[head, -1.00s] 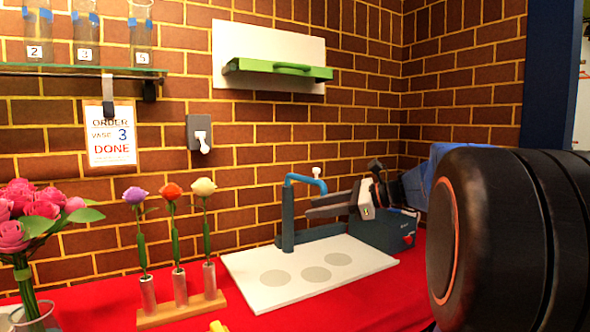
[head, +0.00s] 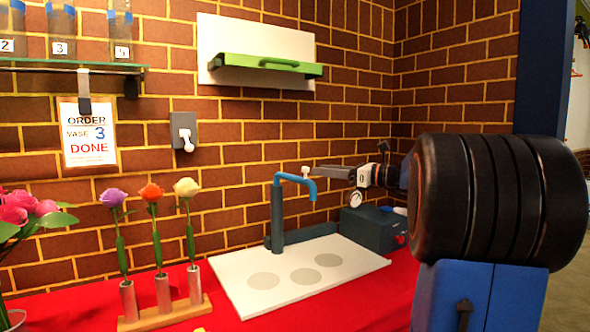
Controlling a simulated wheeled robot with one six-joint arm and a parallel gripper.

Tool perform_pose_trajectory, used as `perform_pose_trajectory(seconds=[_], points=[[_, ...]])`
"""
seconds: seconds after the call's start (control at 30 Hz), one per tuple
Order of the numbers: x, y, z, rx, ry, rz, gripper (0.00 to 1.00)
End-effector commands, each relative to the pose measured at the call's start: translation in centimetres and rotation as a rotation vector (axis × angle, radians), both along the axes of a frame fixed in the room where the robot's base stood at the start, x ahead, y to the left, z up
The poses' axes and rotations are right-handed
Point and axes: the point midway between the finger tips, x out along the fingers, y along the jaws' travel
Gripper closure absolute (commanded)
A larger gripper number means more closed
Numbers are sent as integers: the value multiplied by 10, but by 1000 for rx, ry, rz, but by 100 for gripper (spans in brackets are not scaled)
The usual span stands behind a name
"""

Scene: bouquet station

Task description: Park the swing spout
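The blue swing spout (head: 296,179) stands on an upright post at the back of a white board. Its arm reaches to the right from the post top and bends down at the end. A white knob (head: 305,171) sits on top of the arm near that end. My gripper (head: 318,172) comes in from the right, its grey fingers pointing left at about knob height. The fingertips appear just right of the knob; whether they touch it is unclear. The fingers are seen side-on, so their opening is hidden.
The white board (head: 230,277) has several grey discs. A dark blue box (head: 372,230) with a gauge and red knob stands below my gripper. A wooden rack (head: 165,315) of flowers stands left.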

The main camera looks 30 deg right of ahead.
Motion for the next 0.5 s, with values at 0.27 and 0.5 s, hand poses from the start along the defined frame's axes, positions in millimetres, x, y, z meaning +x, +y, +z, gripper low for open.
perform_pose_trajectory(seconds=[0.27,0.5], points=[[37,25,0,-1,-1,4,63],[68,44,0,-1,0,4,63]])
